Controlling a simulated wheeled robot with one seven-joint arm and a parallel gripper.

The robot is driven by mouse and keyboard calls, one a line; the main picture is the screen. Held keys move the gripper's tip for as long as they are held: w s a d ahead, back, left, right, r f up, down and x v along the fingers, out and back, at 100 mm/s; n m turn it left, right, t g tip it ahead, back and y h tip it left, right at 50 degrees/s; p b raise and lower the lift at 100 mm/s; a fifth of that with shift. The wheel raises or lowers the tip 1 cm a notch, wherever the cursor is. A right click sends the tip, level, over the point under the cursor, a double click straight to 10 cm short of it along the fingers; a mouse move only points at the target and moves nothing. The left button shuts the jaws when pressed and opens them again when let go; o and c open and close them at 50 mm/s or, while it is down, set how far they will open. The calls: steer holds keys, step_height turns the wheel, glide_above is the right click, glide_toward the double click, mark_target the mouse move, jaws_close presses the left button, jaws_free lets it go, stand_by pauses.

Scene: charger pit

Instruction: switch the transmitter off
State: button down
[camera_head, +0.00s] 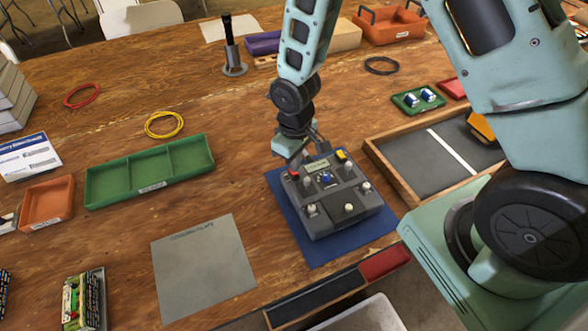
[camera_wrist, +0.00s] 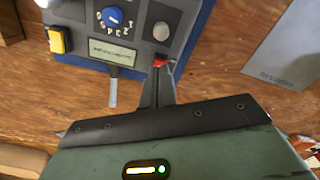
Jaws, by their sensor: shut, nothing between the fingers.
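The transmitter (camera_head: 335,203) is a grey box with several knobs, a blue dial (camera_wrist: 113,17) and a yellow rocker or button (camera_wrist: 60,40). It lies on a blue mat (camera_head: 312,248). A small red control (camera_wrist: 160,62) sits at its far left corner, and it also shows in the head view (camera_head: 293,173). My gripper (camera_wrist: 158,76) is shut and empty, its fingertips at the red control. The fingertips partly cover that control, and I cannot tell whether they touch it. A short grey antenna stub (camera_wrist: 113,88) sticks out of the far edge.
A green divided tray (camera_head: 150,172) and a grey sheet (camera_head: 203,262) lie to the left. A wood-framed dark board (camera_head: 425,165) is close on the right. A black-and-red long tray (camera_head: 325,297) is in front. Bare wood lies between the grey sheet and the mat.

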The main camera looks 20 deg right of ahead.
steer(key=shift+f+b, duration=0.7)
steer(key=shift+f, duration=0.15)
stand_by(1.1)
steer(key=shift+r+p, duration=2.9)
steer(key=shift+r, duration=0.6)
steer(key=s+a+r+n, duration=0.1)
steer(key=s+a+r, duration=0.2)
steer(key=s+r, duration=0.7)
steer(key=s+a+r, duration=0.3)
steer(key=s+r, duration=0.7)
steer(key=r, duration=0.1)
steer(key=shift+a+n+y, duration=0.15)
steer(key=shift+n+y, duration=0.15)
steer(key=shift+n, duration=0.1)
